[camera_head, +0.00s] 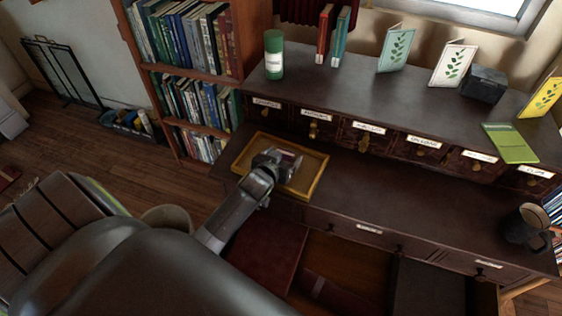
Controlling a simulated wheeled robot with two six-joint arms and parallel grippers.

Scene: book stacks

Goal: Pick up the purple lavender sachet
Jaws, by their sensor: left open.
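My left gripper (284,163) reaches over a shallow yellow-rimmed wooden tray (318,180) on the desk's lower surface. Its jaws are open. A small pale purple patch, which looks like the lavender sachet (290,157), shows at the fingers, inside the tray's outline. The gripper hides most of it, and I cannot tell whether the fingers touch it. My right gripper is out of view.
Labelled small drawers (366,136) run behind the tray. A green jar (274,55), books and leaf-print cards (396,48) stand on the upper shelf. A dark mug (524,226) stands far right. Open drawers lie below; the desktop right of the tray is clear.

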